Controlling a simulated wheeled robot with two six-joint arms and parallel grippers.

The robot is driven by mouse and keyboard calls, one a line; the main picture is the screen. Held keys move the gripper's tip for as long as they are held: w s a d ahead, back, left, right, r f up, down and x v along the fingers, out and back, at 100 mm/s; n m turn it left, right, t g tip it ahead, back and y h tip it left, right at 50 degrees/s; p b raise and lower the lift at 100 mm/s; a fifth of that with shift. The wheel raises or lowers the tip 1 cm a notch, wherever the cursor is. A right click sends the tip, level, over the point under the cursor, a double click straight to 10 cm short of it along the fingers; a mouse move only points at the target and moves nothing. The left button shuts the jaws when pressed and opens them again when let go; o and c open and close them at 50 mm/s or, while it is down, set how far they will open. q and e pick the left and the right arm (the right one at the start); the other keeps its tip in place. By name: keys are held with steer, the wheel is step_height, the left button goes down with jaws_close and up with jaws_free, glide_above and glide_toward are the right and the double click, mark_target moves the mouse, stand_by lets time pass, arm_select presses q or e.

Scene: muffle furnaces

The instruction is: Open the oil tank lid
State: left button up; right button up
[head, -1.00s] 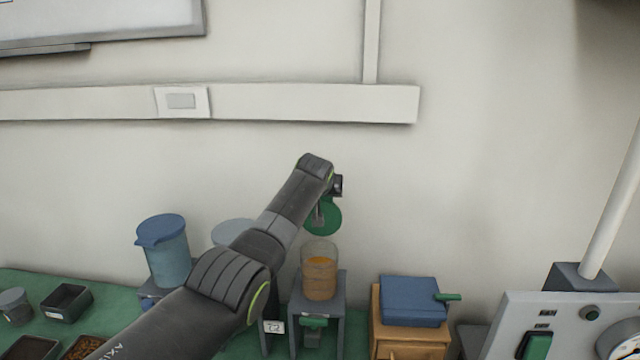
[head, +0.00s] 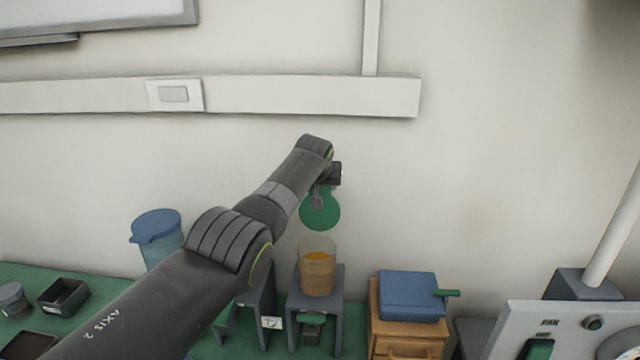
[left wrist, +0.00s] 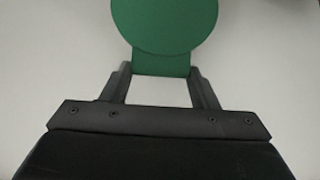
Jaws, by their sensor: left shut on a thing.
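The oil tank (head: 318,270) is a clear container with orange-brown liquid, upright and open at the top on a grey stand. Its round green lid (head: 320,210) hangs above it, clear of the rim. My left gripper (head: 318,188) is shut on the lid's edge. In the left wrist view the green lid (left wrist: 165,25) has its tab between the two fingers (left wrist: 161,75). My right gripper is not in view.
A blue-lidded container (head: 157,235) stands at left, partly behind my arm. A blue box (head: 410,297) sits on a wooden drawer unit (head: 408,335) at right. A control panel (head: 565,325) is at lower right.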

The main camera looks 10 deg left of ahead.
arm_select(q)
steer(key=o, duration=1.3)
steer(key=shift+s+f, duration=0.15)
steer(key=shift+f, duration=0.1)
steer(key=shift+c, duration=0.2)
steer(key=shift+o, duration=0.7)
steer(key=shift+r, duration=0.15)
steer(key=shift+r, duration=0.1)
steer(key=shift+s+r, duration=0.2)
steer(key=shift+r, duration=0.05)
steer(key=b+v, duration=0.7)
steer(key=v, duration=0.9)
steer(key=shift+s+r, duration=0.2)
steer(key=shift+s, duration=0.05)
